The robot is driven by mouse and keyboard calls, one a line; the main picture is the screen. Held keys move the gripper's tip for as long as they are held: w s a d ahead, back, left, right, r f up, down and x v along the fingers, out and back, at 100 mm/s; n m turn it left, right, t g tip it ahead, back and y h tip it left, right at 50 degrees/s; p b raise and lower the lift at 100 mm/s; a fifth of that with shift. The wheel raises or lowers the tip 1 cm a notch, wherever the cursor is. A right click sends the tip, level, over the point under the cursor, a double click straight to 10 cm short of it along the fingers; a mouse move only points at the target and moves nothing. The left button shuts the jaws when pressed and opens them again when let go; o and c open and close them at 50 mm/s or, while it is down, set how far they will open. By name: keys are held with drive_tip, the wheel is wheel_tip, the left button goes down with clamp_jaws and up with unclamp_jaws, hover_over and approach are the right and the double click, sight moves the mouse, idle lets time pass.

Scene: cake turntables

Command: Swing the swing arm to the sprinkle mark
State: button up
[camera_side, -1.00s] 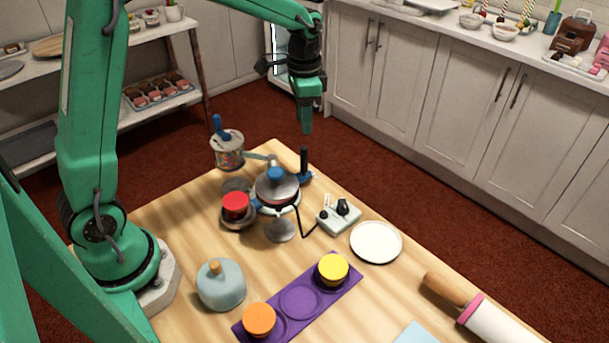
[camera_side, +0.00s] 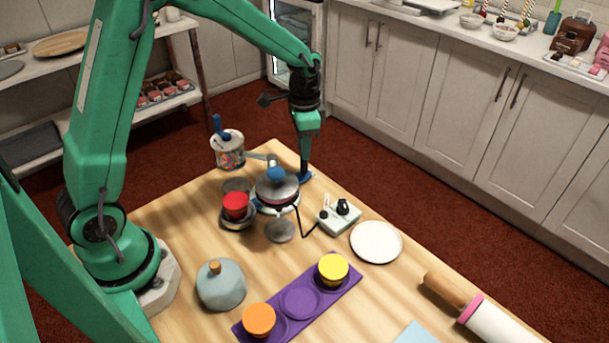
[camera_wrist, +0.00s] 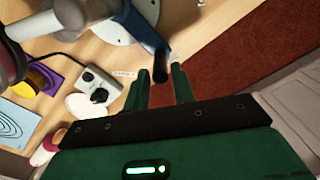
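The swing arm (camera_wrist: 138,26) is blue and runs out from under the round turntable (camera_side: 276,192). It ends in an upright black handle (camera_wrist: 160,68). In the side view its blue end (camera_side: 304,176) shows at the turntable's right, with the handle mostly hidden by my gripper (camera_side: 305,158). In the wrist view my gripper (camera_wrist: 159,82) is open, with one finger on each side of the handle's top and visible gaps. Small pale labels lie near the handle (camera_wrist: 124,73) and (camera_wrist: 175,57); I cannot read which is the sprinkle mark.
A sprinkle tub (camera_side: 230,156) with a blue-handled tool stands at the back left. A red cup (camera_side: 236,205) sits left of the turntable, a switch box (camera_side: 339,217) to its right. A white plate (camera_side: 376,254) and a purple tray (camera_side: 300,320) are in front.

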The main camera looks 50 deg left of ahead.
drive_tip(key=c, duration=0.4)
drive_tip(key=shift+d, duration=0.1)
drive_tip(key=shift+s+d+r, duration=0.1)
drive_tip(key=shift+s+d, duration=0.05)
drive_tip(key=shift+d, duration=0.55)
drive_tip(key=shift+s+d, duration=0.1)
drive_tip(key=shift+d, duration=0.7)
drive_tip(key=shift+s+d, duration=0.35)
drive_tip(key=shift+d, duration=0.2)
drive_tip(key=shift+s+d, duration=0.3)
drive_tip(key=shift+d, duration=0.25)
